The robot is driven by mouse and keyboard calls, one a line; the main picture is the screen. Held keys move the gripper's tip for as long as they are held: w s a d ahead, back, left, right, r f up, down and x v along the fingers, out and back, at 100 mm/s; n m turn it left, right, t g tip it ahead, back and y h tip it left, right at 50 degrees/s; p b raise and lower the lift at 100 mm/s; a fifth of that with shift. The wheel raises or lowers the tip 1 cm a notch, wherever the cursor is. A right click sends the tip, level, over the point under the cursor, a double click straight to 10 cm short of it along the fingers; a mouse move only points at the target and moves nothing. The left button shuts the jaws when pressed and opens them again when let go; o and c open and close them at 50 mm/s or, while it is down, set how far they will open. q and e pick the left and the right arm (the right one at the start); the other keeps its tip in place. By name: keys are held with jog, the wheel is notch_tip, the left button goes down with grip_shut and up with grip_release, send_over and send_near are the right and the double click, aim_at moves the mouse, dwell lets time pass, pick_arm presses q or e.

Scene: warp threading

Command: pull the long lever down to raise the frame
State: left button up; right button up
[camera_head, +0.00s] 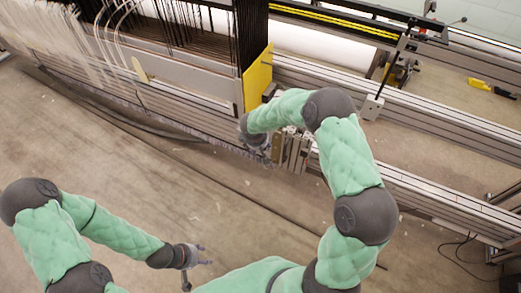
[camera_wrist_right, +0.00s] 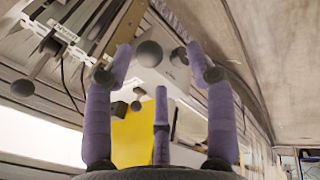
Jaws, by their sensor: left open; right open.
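A long black lever (camera_head: 386,68) stands tilted on a pale block on the metal rail, right of the yellow plate (camera_head: 257,76) in the head view. My right gripper (camera_head: 262,148) is at the rail's near side below the yellow plate, apart from this lever. In the right wrist view its purple fingers (camera_wrist_right: 160,72) are spread and open. A dark round knob (camera_wrist_right: 148,53) shows between the fingertips; contact cannot be told. Another dark knob (camera_wrist_right: 22,88) on a rod is at the left there. My left gripper (camera_head: 195,266) is open and empty over the floor.
The loom's long metal rails (camera_head: 440,125) run across the scene. White warp threads (camera_head: 60,45) hang at the upper left. A yellow tool (camera_head: 480,84) lies behind the rails at the right. The floor (camera_head: 120,165) in front is mostly clear, with a dark cable along the loom.

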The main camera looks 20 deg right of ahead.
jog(key=v, duration=0.6)
jog(key=shift+s+a+r, duration=0.2)
jog(key=shift+r, duration=0.1)
jog(key=s+a+f+m+y+p, duration=0.2)
jog(key=s+a+f, duration=0.1)
jog(key=s, duration=0.6)
jog(key=s+a+f+m+g+y+p, duration=0.1)
jog(key=s+a+f+m+y+p, duration=0.1)
jog(key=s+a, duration=0.4)
jog(key=s+a+f+m+g+y+p, duration=0.1)
jog(key=s+a+f+m+y+p, duration=0.1)
jog(key=s, duration=0.9)
notch_tip(320, 180, down, 4)
jog(key=a+m+p, duration=0.1)
jog(key=a+m, duration=0.1)
jog(key=a, duration=0.1)
jog(key=shift+s+f+y, duration=0.2)
jog(key=shift+s+y, duration=0.1)
jog(key=shift+s, duration=0.05)
